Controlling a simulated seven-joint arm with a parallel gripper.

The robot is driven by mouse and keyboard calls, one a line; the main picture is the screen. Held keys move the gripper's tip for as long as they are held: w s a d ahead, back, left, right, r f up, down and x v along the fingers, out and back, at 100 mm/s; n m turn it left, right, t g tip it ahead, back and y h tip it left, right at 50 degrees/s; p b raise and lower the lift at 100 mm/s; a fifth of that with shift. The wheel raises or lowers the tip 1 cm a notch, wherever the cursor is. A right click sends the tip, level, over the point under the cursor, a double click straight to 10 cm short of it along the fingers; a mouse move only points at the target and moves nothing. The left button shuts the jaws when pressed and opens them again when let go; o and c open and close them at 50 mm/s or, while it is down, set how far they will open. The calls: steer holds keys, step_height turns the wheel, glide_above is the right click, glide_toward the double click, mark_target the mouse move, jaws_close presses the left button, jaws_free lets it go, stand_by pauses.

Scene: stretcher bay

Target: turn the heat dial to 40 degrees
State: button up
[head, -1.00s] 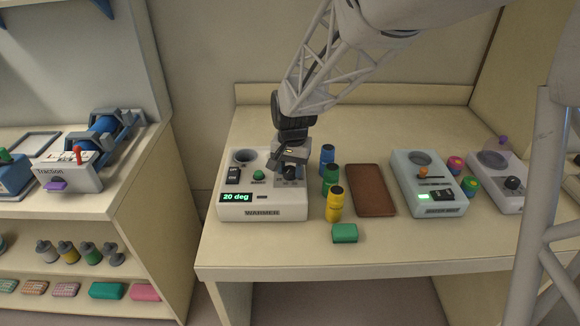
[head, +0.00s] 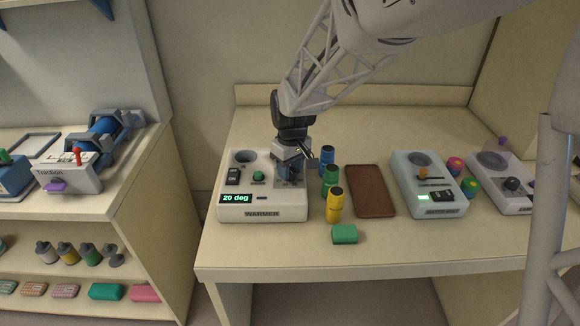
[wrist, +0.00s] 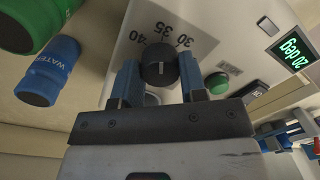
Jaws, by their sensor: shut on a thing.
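The white warmer unit (head: 234,212) stands on the left of the bench. Its green display (head: 236,198) reads 20 deg and also shows in the wrist view (wrist: 292,49). The heat dial (wrist: 158,62) is a black round knob with a pale line, beside a printed scale with 30, 35 and 40 in view. My gripper (head: 290,174) is down over the right part of the warmer. In the wrist view its two blue-grey fingers (wrist: 157,76) are shut on the dial, one on each side. In the head view the gripper hides the dial.
A blue bottle (head: 327,155), a green bottle (head: 330,177) and a yellow bottle (head: 334,206) stand close right of the warmer. A green block (head: 344,234) lies in front. A brown pad (head: 371,191) and a pale blue unit (head: 424,182) stand further right.

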steer(key=n, duration=0.3)
steer(key=shift+n, duration=2.2)
steer(key=o, duration=0.9)
steer(key=shift+r, duration=0.15)
steer(key=shift+w+r, duration=0.2)
steer(key=shift+r, duration=3.6)
